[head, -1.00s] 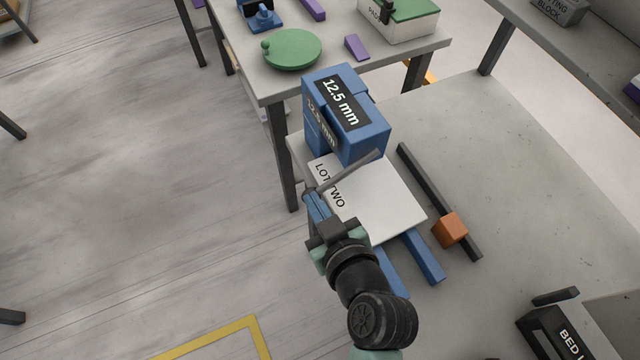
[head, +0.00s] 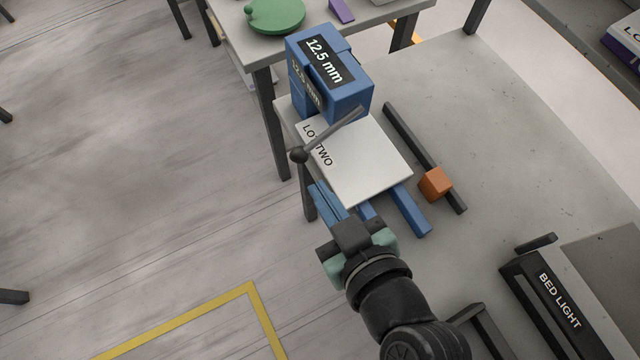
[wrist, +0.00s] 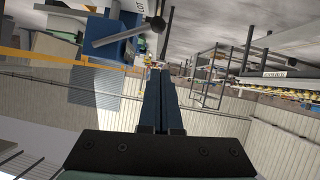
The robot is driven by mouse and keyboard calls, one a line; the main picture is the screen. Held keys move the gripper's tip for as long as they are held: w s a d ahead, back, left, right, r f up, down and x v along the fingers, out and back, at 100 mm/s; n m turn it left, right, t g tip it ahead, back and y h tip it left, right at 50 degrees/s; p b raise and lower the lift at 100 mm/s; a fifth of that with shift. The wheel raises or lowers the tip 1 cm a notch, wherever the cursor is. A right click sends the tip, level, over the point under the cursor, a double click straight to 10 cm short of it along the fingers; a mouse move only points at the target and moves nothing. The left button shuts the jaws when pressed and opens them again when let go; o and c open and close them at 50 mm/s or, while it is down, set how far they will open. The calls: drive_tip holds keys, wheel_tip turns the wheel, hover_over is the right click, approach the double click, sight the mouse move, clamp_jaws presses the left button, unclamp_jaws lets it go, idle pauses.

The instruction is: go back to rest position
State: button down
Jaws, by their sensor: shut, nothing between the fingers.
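My gripper (head: 327,198) is in the lower middle of the head view, its blue fingers together and empty. In the wrist view the fingers (wrist: 158,100) also lie side by side with nothing between them. Just beyond the fingertips in the head view is a grey lever with a dark ball knob (head: 298,155). The lever reaches over a white plate marked LOT TWO (head: 352,160). The lever also shows in the wrist view (wrist: 122,34), apart from the fingers. A blue block marked 12.5 mm (head: 345,92) stands behind the plate.
A dark bar (head: 405,138) with an orange block (head: 435,184) lies right of the plate. A black BED LIGHT box (head: 545,300) is at lower right. A table with a green disc (head: 277,14) stands behind. Open floor (head: 130,170) with a yellow line lies to the left.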

idle(0.4)
drive_tip(key=w+r+m+t+h, duration=0.15)
drive_tip(key=w+r+t, duration=0.35)
drive_tip(key=r, duration=0.7)
drive_tip(key=w+r+m+t+h, duration=0.1)
drive_tip(key=w+r+m+t, duration=0.15)
drive_tip(key=w+r, duration=0.65)
drive_tip(key=s+r+m+t+h, duration=0.1)
drive_tip(key=s+r+t, duration=0.3)
drive_tip(key=r, duration=0.9)
drive_tip(key=s+r+m+t+h, duration=0.1)
drive_tip(key=s+r+t, duration=0.3)
drive_tip(key=r, duration=1)
drive_tip(key=shift+d+r+m+h, duration=0.15)
drive_tip(key=shift+r+m+h, duration=0.2)
drive_tip(key=shift+h, duration=0.3)
drive_tip(key=shift+f+t, duration=0.15)
drive_tip(key=shift+t, duration=0.1)
